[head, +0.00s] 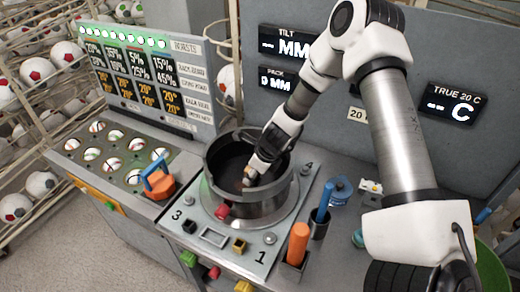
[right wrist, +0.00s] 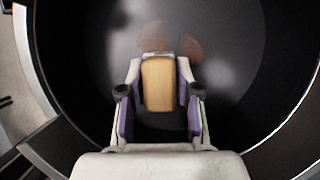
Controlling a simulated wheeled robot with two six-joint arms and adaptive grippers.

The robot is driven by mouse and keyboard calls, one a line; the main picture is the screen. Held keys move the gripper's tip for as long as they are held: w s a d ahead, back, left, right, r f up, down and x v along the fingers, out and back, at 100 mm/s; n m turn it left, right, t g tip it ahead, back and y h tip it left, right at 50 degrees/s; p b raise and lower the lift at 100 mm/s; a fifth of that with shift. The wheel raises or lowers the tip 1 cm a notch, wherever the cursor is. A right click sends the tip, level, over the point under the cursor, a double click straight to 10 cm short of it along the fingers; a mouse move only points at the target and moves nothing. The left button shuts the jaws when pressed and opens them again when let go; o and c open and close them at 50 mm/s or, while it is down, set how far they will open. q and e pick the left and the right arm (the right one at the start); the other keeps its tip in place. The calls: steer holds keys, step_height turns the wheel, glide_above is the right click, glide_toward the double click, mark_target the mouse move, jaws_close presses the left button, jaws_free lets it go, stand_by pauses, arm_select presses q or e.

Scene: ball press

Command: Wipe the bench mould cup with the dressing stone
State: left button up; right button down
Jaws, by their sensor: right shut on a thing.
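The bench mould cup (head: 262,207) is a dark round cup on a grey plate in the head view. My right arm reaches down into it, and the right gripper (head: 250,176) is inside the cup. In the right wrist view, the right gripper (right wrist: 159,95) is shut on a tan block, the dressing stone (right wrist: 158,86). The dark cup floor (right wrist: 235,50) fills most of that view, with reddish-brown smudges (right wrist: 188,48) just beyond the stone's tip. I cannot tell whether the stone touches the floor. My left gripper is not in view.
An orange-handled tool (head: 299,243) and a blue-handled tool (head: 323,203) stand in holders right of the cup. An orange block with a blue handle (head: 158,182) sits to the left, beside a tray of balls (head: 75,144). A grey panel rises behind.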

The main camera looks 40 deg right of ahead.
mark_target(249, 170)
step_height(249, 170, up, 2)
steer(key=shift+w+a+r+p, duration=0.1)
steer(key=shift+w+a+p, duration=0.05)
steer(key=shift+p, duration=0.6)
steer(key=shift+r+p, duration=0.6)
steer(key=shift+r, duration=0.15)
steer(key=shift+r+p, duration=0.4)
steer(key=shift+r, duration=0.25)
